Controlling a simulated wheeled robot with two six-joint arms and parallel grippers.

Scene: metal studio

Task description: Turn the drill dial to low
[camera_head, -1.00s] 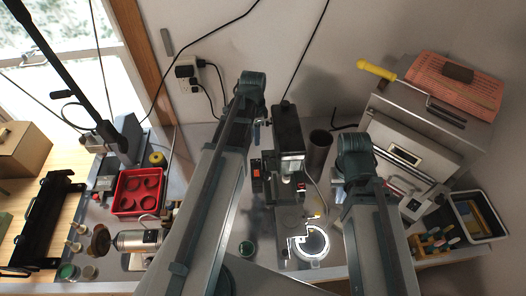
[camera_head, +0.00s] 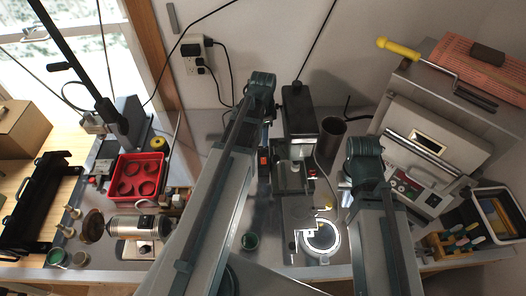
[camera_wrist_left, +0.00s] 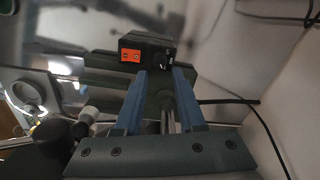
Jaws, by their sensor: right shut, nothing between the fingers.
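The dark drill press (camera_head: 300,110) stands at the back middle of the bench in the head view. Its small dark control box with an orange panel (camera_head: 264,161) is on its left side. In the left wrist view, the orange panel (camera_wrist_left: 132,55) is beside a round black dial (camera_wrist_left: 161,59); its setting is too small to read. My left gripper (camera_wrist_left: 160,74) is open, its blue fingers apart just in front of the dial, with nothing visibly held. In the head view its fingers (camera_head: 267,132) are partly hidden. My right gripper (camera_head: 346,194) is shut and empty, right of the drill press.
A dark cylinder (camera_head: 332,138) stands right of the drill press. A grey oven-like box (camera_head: 435,120) is at the right. A red tray (camera_head: 155,197) and a silver machine (camera_head: 130,228) are at the left. A ring-shaped plate (camera_head: 320,240) lies in front of the press.

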